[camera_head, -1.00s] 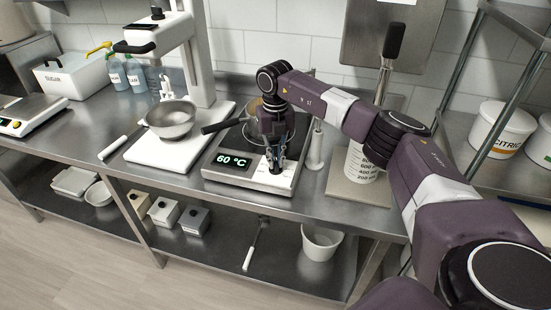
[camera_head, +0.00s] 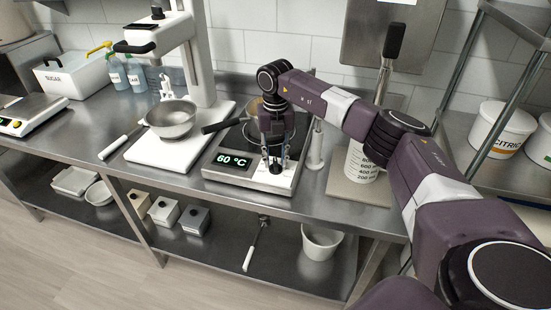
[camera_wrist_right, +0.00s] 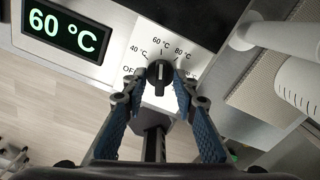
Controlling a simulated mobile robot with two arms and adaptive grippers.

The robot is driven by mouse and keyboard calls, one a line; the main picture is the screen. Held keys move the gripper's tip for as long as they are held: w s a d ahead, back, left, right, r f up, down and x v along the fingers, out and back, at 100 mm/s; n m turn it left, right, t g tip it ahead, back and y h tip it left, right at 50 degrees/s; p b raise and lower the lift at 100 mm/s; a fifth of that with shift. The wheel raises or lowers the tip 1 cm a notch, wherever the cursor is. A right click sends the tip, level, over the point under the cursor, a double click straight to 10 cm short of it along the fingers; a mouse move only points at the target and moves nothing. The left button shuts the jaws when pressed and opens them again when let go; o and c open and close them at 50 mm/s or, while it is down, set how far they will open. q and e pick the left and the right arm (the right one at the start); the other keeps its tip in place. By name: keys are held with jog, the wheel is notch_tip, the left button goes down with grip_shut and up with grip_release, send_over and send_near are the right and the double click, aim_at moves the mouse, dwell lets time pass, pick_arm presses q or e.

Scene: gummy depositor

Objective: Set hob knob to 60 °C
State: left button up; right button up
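The hob (camera_head: 225,176) stands on the steel counter. Its display (camera_head: 231,161) reads 60 °C, and this also shows in the wrist view (camera_wrist_right: 62,30). The black hob knob (camera_wrist_right: 160,75) sits on the front panel below a dial marked OFF, 40 °C, 60 °C and 80 °C. Its pointer is upright, in line with the 60 °C mark. My right gripper (camera_head: 275,165) is over the knob. In the wrist view its two blue-padded fingers (camera_wrist_right: 159,80) are spread on either side of the knob, with small gaps showing. My left gripper is not in view.
A pan with a dark handle (camera_head: 222,125) rests on the hob behind my gripper. A metal bowl (camera_head: 171,119) on a white stand is to the left. A measuring beaker (camera_head: 362,163) stands to the right. White tubs (camera_head: 500,128) are on the right shelf.

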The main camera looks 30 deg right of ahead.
aim_at(276, 162)
jog(key=shift+f, duration=0.1)
notch_tip(276, 162, up, 12)
dwell(0.6)
dwell(0.4)
